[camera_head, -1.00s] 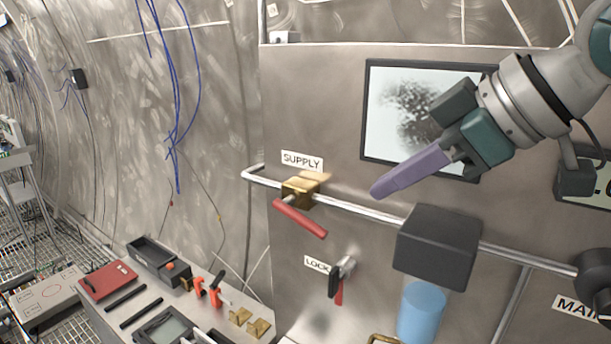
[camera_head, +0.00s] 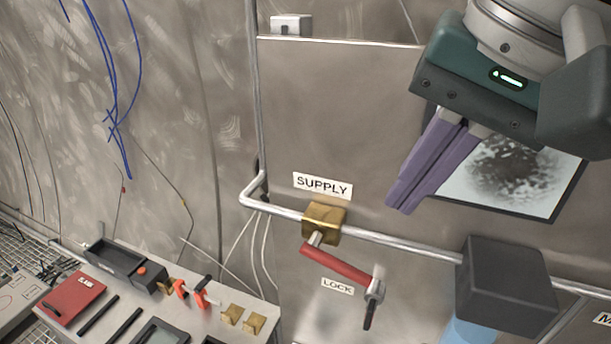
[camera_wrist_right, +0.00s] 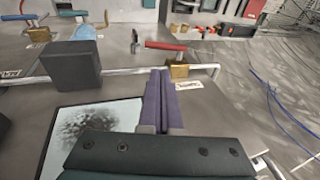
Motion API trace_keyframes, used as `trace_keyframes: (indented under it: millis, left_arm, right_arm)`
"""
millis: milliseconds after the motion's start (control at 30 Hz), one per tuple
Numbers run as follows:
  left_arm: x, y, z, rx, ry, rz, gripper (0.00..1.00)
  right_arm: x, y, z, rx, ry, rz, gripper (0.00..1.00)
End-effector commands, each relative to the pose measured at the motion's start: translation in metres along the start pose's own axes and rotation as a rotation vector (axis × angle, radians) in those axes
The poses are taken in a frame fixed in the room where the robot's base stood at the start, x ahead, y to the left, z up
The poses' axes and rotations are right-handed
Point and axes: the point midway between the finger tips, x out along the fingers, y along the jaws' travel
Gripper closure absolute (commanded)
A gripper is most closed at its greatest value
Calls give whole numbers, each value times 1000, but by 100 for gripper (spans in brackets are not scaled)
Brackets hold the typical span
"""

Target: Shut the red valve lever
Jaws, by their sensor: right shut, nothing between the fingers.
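The red valve lever (camera_head: 338,264) sticks out from the brass valve (camera_head: 324,222) on the horizontal pipe, under the SUPPLY label (camera_head: 323,186). In the head view it slopes down to the right, its far end close to the LOCK fitting (camera_head: 374,291). The lever (camera_wrist_right: 166,46) and brass valve (camera_wrist_right: 179,71) also show in the right wrist view. My right gripper (camera_head: 397,207) is shut and empty, its purple fingers pointing down-left, above and right of the valve and apart from the lever. My left gripper is not in view.
A dark box (camera_head: 508,287) sits on the pipe at right, above a blue cylinder (camera_head: 468,333). A screen (camera_head: 508,178) is on the panel behind my right gripper. A bench (camera_head: 141,317) with tools stands at lower left.

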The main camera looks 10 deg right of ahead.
Motion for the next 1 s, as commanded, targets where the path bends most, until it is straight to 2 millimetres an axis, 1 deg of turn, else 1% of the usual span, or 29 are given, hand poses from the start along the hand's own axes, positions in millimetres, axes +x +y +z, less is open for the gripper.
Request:
trace_keyframes:
  millis: [367,467,533,667,900,1000]
  left_arm:
    - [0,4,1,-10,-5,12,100]
    - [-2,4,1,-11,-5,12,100]
    - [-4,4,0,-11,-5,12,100]
    - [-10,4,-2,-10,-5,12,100]
    - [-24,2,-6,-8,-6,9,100]
    - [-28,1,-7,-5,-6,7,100]
  right_arm:
    - [0,0,1,18,0,5,100]
    - [3,0,1,19,-2,7,100]
    - [10,0,0,21,-3,8,100]
    - [30,0,1,20,-5,10,100]
    - [82,0,1,19,-4,9,100]
    - [101,1,1,18,-2,9,100]
